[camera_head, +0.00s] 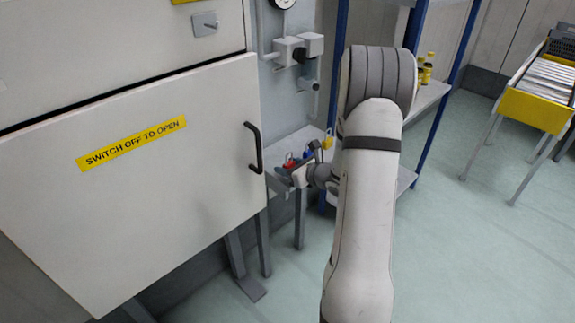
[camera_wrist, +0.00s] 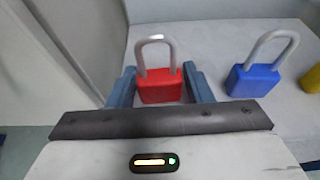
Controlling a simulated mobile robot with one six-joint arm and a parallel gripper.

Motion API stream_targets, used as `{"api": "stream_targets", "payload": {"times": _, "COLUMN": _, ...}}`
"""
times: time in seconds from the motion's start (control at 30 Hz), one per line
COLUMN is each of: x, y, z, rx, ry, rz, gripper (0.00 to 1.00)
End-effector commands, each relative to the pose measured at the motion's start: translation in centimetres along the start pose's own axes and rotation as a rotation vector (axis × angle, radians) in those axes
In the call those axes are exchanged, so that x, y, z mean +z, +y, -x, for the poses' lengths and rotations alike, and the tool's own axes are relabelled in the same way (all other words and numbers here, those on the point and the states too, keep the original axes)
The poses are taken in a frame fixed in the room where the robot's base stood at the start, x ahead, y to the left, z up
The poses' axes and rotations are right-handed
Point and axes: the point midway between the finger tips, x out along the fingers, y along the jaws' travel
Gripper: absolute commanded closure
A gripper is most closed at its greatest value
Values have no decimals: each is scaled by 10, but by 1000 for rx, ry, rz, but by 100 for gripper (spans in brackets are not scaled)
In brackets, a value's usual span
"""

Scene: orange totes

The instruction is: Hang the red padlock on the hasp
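The red padlock (camera_wrist: 160,87) stands upright on a pale grey shelf (camera_wrist: 225,38), its grey shackle pointing up. It also shows small in the head view (camera_head: 289,161). My gripper (camera_wrist: 160,80) has one blue-grey finger on each side of the padlock's body. The fingers look open, with narrow gaps beside the body; contact is hard to judge. In the head view my gripper (camera_head: 297,168) is at the shelf, partly hidden by my arm. A small grey metal fitting (camera_head: 205,24) on the upper cabinet panel may be the hasp; I cannot be sure.
A blue padlock (camera_wrist: 254,80) stands close to the right, with a yellow object (camera_wrist: 311,79) beyond it. The cabinet door (camera_head: 140,170) and its black handle (camera_head: 254,148) are left of my gripper. A blue-post rack (camera_head: 428,95) stands behind my arm.

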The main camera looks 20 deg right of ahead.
Motion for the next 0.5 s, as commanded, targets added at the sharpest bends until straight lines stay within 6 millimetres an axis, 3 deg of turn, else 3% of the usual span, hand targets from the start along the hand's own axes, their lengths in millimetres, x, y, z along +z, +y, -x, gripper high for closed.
{"api": "stream_targets", "payload": {"times": 0.3, "x": 0, "y": 0, "z": 0, "rx": 1, "ry": 0, "rz": 0, "gripper": 80}}
{"api": "stream_targets", "payload": {"times": 0.5, "x": 3, "y": 0, "z": 1, "rx": 1, "ry": 0, "rz": 1, "gripper": 82}}
